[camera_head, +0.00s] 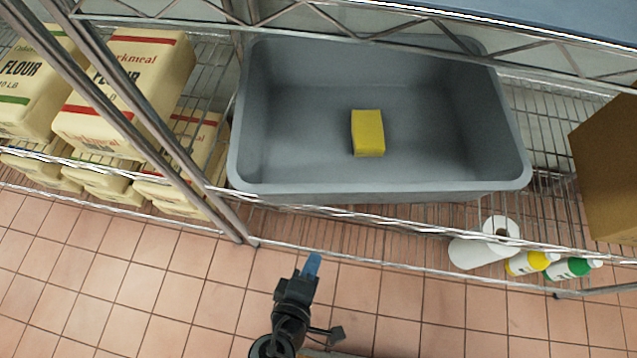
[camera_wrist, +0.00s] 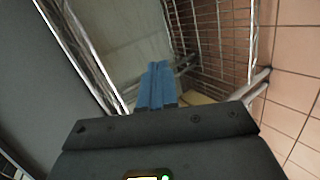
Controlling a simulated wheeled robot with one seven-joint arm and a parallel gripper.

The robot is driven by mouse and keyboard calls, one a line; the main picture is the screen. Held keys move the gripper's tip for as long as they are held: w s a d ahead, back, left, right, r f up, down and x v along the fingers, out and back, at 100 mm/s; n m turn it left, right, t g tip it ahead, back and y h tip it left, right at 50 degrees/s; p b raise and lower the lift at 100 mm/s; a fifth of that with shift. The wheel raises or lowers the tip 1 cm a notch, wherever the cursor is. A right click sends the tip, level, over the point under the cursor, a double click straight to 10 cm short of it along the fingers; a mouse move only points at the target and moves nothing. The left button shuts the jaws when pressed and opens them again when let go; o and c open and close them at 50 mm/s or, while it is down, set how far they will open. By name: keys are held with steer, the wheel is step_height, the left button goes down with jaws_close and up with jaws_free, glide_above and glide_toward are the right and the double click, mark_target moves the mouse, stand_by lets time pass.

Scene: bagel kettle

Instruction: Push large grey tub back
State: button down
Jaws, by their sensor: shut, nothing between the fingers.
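The large grey tub (camera_head: 380,188) sits on a wire shelf, its front wall at the shelf's front edge. A yellow block (camera_head: 367,133) lies inside it. My gripper (camera_head: 312,262) is in front of the shelf and below the tub's front rim in the picture, apart from the tub. Its blue fingers are together and empty. In the wrist view my shut blue fingers (camera_wrist: 157,86) point toward the wire shelving. A large grey surface fills the left of that view; I cannot tell for sure that it is the tub.
Flour bags (camera_head: 125,90) stand left of a metal shelf post (camera_head: 150,115). A cardboard box (camera_head: 610,170) is on the right. Paper rolls (camera_head: 485,245) and bottles (camera_head: 545,264) are on the lower shelf. The tiled floor (camera_head: 420,310) in front is clear.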

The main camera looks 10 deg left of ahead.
steer(key=s+a+r+t+b, duration=0.1)
steer(key=s+a+r+t, duration=0.1)
steer(key=a+r, duration=0.3)
steer(key=s+a+r+t+h+b, duration=0.1)
steer(key=s+a+r+t, duration=0.15)
steer(key=a, duration=0.45)
steer(key=s+a+r+t+b, duration=0.1)
steer(key=s+a+r+t, duration=0.2)
steer(key=a, duration=0.4)
steer(key=g, duration=0.1)
glide_toward(263, 201)
steer(key=w+a, duration=0.3)
steer(key=w, duration=0.2)
steer(key=shift+w+d+f, duration=0.1)
steer(key=shift+w+d, duration=0.35)
steer(key=shift+w, duration=0.25)
steer(key=shift+w+d+p, duration=0.35)
steer(key=shift+w+d, duration=0.2)
steer(key=shift+d, duration=0.25)
steer(key=shift+w+d+p, duration=0.35)
steer(key=shift+w+d, duration=0.25)
steer(key=shift+d, duration=0.2)
steer(key=s+a, duration=0.1)
steer(key=s, duration=0.6)
steer(key=shift+s, duration=0.4)
